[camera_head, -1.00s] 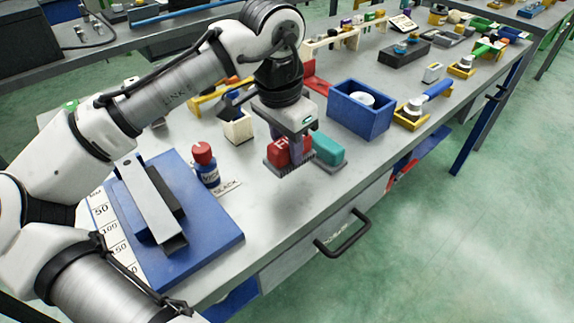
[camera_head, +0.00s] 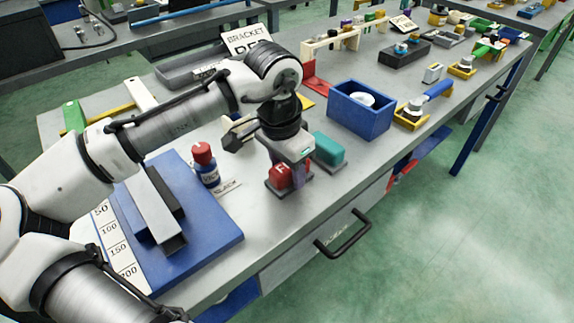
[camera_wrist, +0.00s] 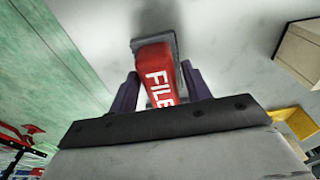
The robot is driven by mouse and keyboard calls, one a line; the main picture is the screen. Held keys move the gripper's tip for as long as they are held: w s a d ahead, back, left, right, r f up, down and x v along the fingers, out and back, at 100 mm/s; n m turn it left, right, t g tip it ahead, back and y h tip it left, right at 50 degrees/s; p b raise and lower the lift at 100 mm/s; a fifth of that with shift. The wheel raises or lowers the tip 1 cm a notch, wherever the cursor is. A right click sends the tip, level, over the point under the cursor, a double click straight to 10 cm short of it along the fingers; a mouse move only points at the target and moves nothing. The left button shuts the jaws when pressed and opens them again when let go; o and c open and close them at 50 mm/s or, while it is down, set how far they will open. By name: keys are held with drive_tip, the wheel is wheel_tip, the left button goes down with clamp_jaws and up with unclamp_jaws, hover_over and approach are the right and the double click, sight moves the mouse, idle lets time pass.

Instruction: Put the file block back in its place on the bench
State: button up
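The file block (camera_head: 280,177) is a red block lettered FILE on a grey base, near the bench's front edge. In the wrist view the red block (camera_wrist: 157,75) stands between my two purple fingers, with its base plate beyond them. My gripper (camera_head: 291,170) points down over it and appears shut on it, though finger contact is hard to make out. The block is at or just above the bench top (camera_head: 262,222); I cannot tell whether it touches. My gripper hides part of the block. No marked place is visible under it.
A teal block (camera_head: 328,147) on a grey base stands close behind and right. A blue box (camera_head: 358,112) is farther back. A red-capped bottle (camera_head: 205,165), a BLACK label and a blue plate (camera_head: 205,245) lie left. A drawer handle (camera_head: 343,234) juts from the front.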

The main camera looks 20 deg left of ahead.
sight(281, 169)
drive_tip(key=shift+o, duration=0.3)
drive_tip(key=shift+r, duration=0.1)
wheel_tip(281, 169, up, 12)
drive_tip(key=s, duration=0.1)
drive_tip(key=shift+s+a, duration=0.15)
drive_tip(key=shift+a, duration=0.25)
idle(2.0)
